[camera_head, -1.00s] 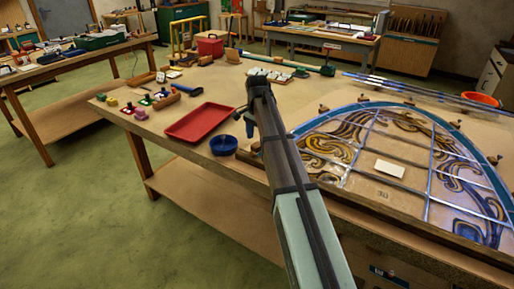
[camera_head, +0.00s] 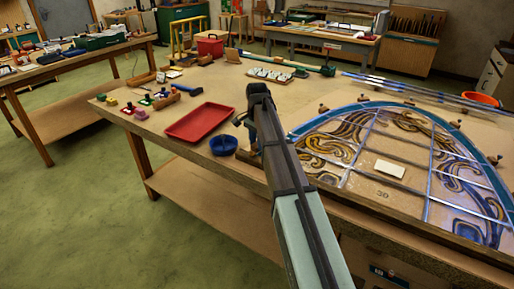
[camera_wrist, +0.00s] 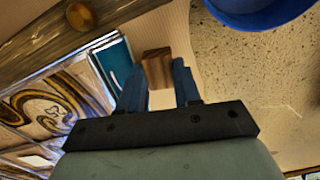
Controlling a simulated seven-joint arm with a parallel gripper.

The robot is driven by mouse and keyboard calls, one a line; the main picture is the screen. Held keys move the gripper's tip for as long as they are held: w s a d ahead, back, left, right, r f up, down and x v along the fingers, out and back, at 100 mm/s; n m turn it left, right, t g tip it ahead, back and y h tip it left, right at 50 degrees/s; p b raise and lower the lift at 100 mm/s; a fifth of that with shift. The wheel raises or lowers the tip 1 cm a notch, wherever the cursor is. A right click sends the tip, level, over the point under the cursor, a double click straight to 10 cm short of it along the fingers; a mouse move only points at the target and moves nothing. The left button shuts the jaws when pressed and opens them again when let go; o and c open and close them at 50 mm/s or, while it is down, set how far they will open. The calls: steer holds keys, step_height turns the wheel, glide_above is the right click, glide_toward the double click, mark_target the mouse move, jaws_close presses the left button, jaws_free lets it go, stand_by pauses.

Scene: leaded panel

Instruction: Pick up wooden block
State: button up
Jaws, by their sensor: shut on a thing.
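The wooden block (camera_wrist: 157,68) is a small brown piece with visible grain, between the two blue fingers of my gripper (camera_wrist: 156,80) in the wrist view. The fingers are shut on its sides, and its far end reaches past the fingertips.
A blue bowl (camera_head: 223,145) stands close left of my arm, with a red tray (camera_head: 199,122) behind it. The leaded panel (camera_head: 389,196) with a blue curved border lies to the right. Small coloured pieces and tools lie at the left and back.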

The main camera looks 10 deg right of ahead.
steer(key=shift+c, duration=0.5)
steer(key=shift+r, duration=0.1)
